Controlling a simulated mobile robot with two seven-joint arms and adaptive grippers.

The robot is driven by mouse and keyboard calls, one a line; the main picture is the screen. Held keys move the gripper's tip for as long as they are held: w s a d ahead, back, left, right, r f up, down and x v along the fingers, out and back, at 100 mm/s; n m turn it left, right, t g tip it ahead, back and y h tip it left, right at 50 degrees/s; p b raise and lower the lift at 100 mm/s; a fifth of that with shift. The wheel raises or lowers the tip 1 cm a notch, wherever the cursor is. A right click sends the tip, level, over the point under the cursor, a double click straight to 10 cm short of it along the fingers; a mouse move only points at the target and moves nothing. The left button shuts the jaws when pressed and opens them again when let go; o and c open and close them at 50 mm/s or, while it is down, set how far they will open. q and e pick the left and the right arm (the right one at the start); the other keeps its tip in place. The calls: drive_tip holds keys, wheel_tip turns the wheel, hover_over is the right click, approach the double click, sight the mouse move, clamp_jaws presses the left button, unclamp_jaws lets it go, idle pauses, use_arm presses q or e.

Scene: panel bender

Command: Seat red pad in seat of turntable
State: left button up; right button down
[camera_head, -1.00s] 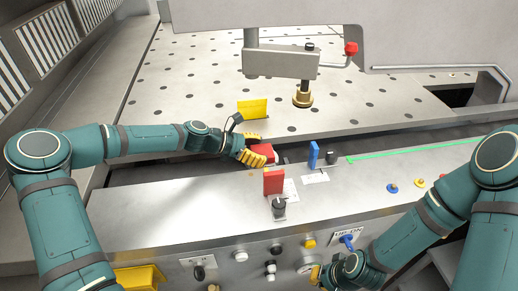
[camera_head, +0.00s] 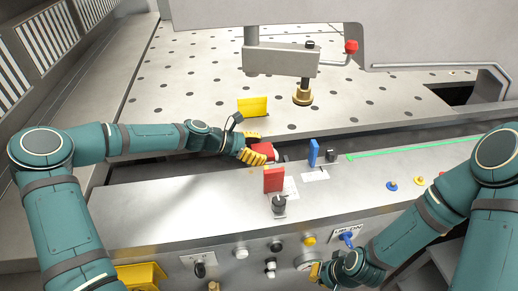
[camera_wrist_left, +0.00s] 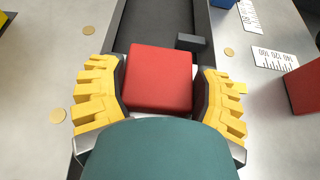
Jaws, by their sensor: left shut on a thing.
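The red pad (camera_head: 262,149) is a block with a square top face, held between the yellow fingers of my left gripper (camera_head: 254,155). In the left wrist view the red pad (camera_wrist_left: 158,75) sits between the two finger sets of the left gripper (camera_wrist_left: 160,92), over a dark channel. I cannot tell whether it touches anything below. A brass piece (camera_head: 302,97) with a dark rod stands on the perforated table under a grey bracket. I cannot make out the turntable's seat. My right gripper (camera_head: 316,272) is at the front panel, beside a gauge; its fingers are mostly hidden.
A red upright block (camera_head: 273,180) and a blue one (camera_head: 313,153) stand on the metal ledge (camera_head: 180,205) by printed scales. A yellow plate (camera_head: 253,107) stands behind my left gripper. A blue lever (camera_head: 346,238) and several knobs are on the front panel. The perforated table (camera_head: 190,75) is largely clear.

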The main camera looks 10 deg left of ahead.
use_arm(q)
drive_tip(key=shift+s+f, duration=0.1)
drive_tip(key=shift+f, duration=0.1)
drive_tip(key=o, duration=1.2)
drive_tip(key=shift+f, duration=0.1)
drive_tip(key=shift+o, duration=0.2)
